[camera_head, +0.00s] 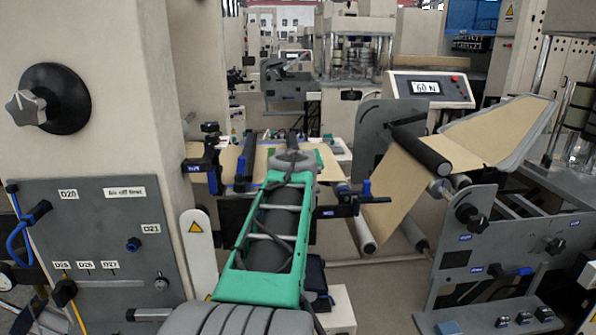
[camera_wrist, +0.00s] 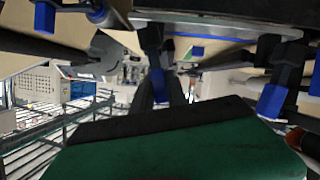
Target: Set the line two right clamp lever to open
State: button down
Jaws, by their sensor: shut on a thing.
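In the wrist view, my gripper (camera_wrist: 162,72) has its two dark fingers close together around a blue-tipped lever (camera_wrist: 158,86), under a dark bar. I cannot tell surely which clamp it belongs to. In the head view, my green arm reaches forward to the kraft web, and its wrist hides the fingers. A black clamp with a blue lever (camera_head: 366,188) stands to the right of the arm. Another blue-marked clamp (camera_head: 200,164) is at the left edge of the web. Another blue lever (camera_wrist: 271,101) hangs at the right in the wrist view, apart from the fingers.
A grey panel (camera_head: 100,235) with knobs and a beige column stand close on the left. A brown paper roll path (camera_head: 400,185) with rollers and a grey side plate (camera_head: 510,250) stands on the right. A display (camera_head: 428,88) is behind. Bars crowd the space above the gripper.

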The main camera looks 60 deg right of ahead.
jog(key=shift+s+d+m+t+y, duration=0.3)
jog(key=shift+s+m+t, duration=0.1)
jog(key=shift+m, duration=0.2)
jog(key=shift+r, duration=0.1)
jog(key=c, duration=1.3)
grip_release()
jog(key=b+v, duration=0.1)
jog(key=v, duration=0.7)
jog(key=shift+w, duration=0.1)
